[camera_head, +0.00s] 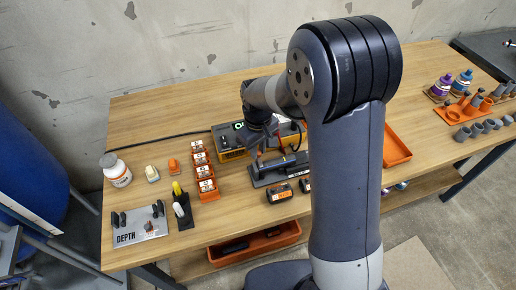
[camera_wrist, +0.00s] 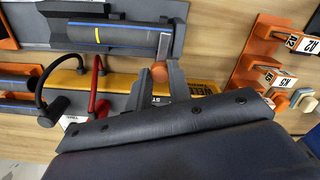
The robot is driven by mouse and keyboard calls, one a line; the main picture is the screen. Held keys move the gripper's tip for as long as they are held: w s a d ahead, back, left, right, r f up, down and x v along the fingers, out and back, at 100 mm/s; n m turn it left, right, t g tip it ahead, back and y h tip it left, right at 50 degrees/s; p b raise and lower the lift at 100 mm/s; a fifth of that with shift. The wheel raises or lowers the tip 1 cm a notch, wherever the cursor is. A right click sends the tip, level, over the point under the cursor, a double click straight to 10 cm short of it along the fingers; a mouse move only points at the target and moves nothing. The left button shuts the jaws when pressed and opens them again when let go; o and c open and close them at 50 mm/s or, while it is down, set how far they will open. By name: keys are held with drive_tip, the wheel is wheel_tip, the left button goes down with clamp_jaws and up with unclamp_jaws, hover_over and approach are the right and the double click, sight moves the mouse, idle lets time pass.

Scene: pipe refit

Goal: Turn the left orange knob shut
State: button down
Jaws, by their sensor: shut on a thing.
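A yellow and dark grey welding box (camera_head: 229,155) with a small green display stands on the bench at the back. It crosses the wrist view (camera_wrist: 204,87) as a yellow-edged housing with partly covered lettering. My gripper (camera_wrist: 160,82) is at this box with its two dark fingers closed around an orange knob (camera_wrist: 158,72), touching its sides. The knob's top shows between the fingertips; its base is hidden. I cannot tell the knob's turn angle. In the head view my wrist covers the knob, and my arm hides the right part of the box.
A grey pipe (camera_wrist: 110,39) with a blue stripe lies in a clamp fixture beside my fingers. Black and red cables (camera_wrist: 97,82) loop from the box. Labelled orange holders (camera_head: 207,187) stand left of the fixture (camera_head: 272,172). An orange tray (camera_head: 396,148) sits right of my arm.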

drive_tip(key=shift+n, duration=0.5)
drive_tip(key=c, duration=1.3)
unclamp_jaws()
drive_tip(key=shift+r, duration=0.1)
wheel_tip(320, 180, up, 11)
drive_tip(key=shift+f, duration=0.2)
wheel_tip(320, 180, down, 11)
drive_tip(key=shift+r, duration=0.1)
drive_tip(key=shift+m, duration=0.3)
